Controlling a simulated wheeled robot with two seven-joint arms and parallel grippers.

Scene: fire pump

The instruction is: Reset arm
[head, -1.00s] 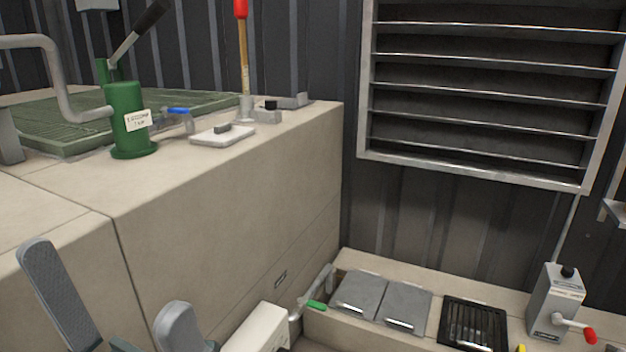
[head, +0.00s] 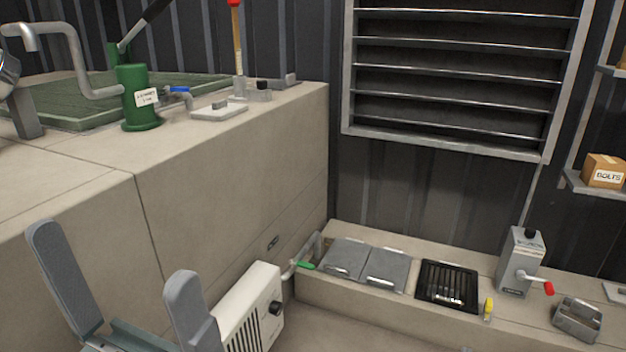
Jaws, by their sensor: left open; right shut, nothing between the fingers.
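My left gripper (head: 118,278) is at the lower left of the head view. Its two grey fingers stand well apart with nothing between them. It is in front of the beige counter block and appears clear of it. My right gripper is not in the picture. A green hand pump (head: 138,98) with a dark-gripped lever stands on the counter (head: 230,165), beside a bent grey pipe (head: 75,65).
A white heater-like box (head: 245,310) is just right of my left gripper. A low ledge holds grey lids (head: 365,264), a black tray (head: 447,285) and a grey box with a red-tipped crank (head: 521,262). A louvred vent (head: 455,80) and a shelf with a bolts box (head: 603,171) are behind.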

